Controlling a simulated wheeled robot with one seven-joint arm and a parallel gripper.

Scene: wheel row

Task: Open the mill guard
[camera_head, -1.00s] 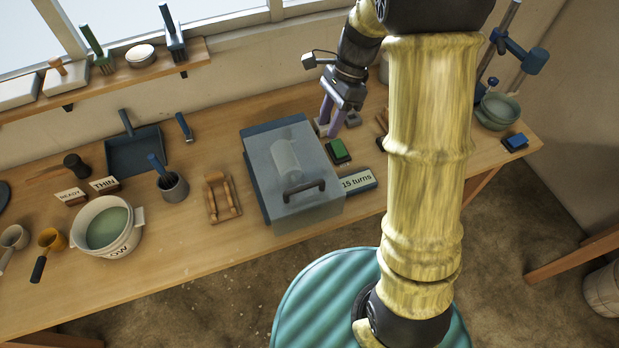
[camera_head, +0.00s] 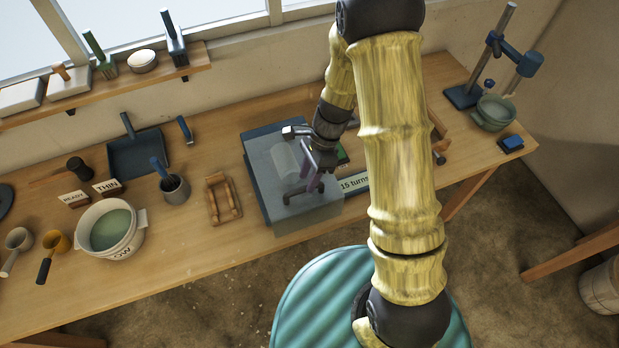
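The mill guard (camera_head: 280,210) is a clear grey box-shaped cover on a dark blue base (camera_head: 262,128), in the middle of the bench. It looks down over the base, and a pale cylinder (camera_head: 284,160) shows through it. A dark bar handle (camera_head: 292,195) sits on its top near the front. My gripper (camera_head: 311,182) is over the right part of the guard, with its purple fingers pointing down at the handle's right part. The fingers overlap the handle in this view. I cannot tell whether they touch it or how far apart they are.
A "15 turns" sign (camera_head: 354,184) and a partly hidden green block (camera_head: 342,154) are right of the guard. A wooden cradle (camera_head: 222,198) stands close to its left. A grey mug (camera_head: 174,189) and a white tub (camera_head: 108,229) are farther left. Bench in front of the cradle is clear.

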